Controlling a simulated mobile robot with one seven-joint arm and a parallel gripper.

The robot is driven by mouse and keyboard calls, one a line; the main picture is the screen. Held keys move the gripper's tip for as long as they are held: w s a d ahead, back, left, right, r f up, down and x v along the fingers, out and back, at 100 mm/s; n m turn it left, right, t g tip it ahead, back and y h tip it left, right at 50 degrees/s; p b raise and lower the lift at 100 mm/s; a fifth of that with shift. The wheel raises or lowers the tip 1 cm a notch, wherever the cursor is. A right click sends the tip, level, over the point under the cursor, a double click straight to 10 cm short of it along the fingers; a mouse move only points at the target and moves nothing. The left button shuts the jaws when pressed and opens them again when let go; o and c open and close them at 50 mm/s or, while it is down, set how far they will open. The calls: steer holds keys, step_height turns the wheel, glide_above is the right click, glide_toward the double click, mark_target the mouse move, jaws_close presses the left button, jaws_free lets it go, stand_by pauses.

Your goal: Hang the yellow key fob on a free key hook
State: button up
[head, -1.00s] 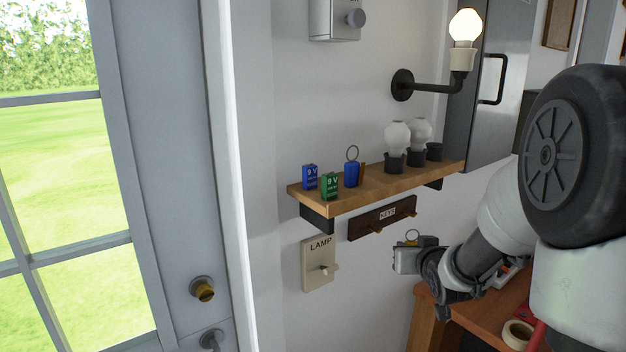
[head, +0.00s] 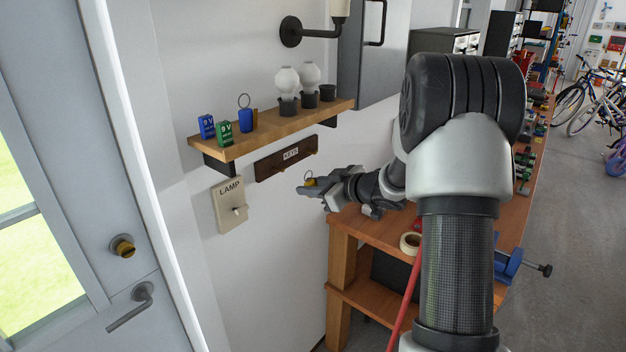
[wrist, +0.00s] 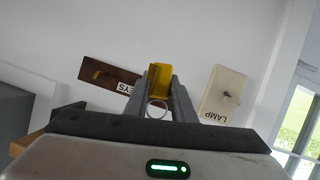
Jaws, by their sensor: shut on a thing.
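My gripper (head: 314,187) is shut on the yellow key fob (wrist: 159,80), which sits between the fingertips in the wrist view. Its thin metal ring (wrist: 157,108) points toward the wrist camera there and stands up above the gripper in the head view. The dark wooden key rack (head: 286,158), labelled KEYS, is on the wall under the shelf. The gripper and fob are in front of and below its right end in the head view, apart from it. Small brass hooks stick out near the rack's ends; one hook (wrist: 98,74) shows in the wrist view. I see nothing hanging on the visible hooks.
A wooden shelf (head: 215,152) above the rack holds blue and green 9 V batteries, a blue ringed fob (head: 245,119), bulbs and dark holders. A LAMP switch plate (head: 230,205) is left of the rack. A wooden workbench (head: 348,222) stands below right. A door is at left.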

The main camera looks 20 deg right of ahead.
steer(key=shift+a+f, duration=0.1)
steer(key=shift+w+a+f+b, duration=0.15)
steer(key=shift+w+a+b, duration=0.2)
steer(key=shift+w+a, duration=0.65)
steer(key=shift+w+a+f+b, duration=0.1)
steer(key=shift+w+a+b, duration=0.2)
steer(key=shift+w+a, duration=0.7)
steer(key=shift+w+a+f+b, duration=0.15)
steer(key=shift+w+a+b, duration=0.3)
steer(key=shift+w, duration=1)
steer(key=shift+p+x, duration=0.35)
steer(key=shift+x, duration=0.45)
steer(key=shift+a+f, duration=0.1)
steer(key=shift+f, duration=0.15)
steer(key=o, duration=1.1)
steer(key=shift+o, duration=0.2)
steer(key=shift+s, duration=0.1)
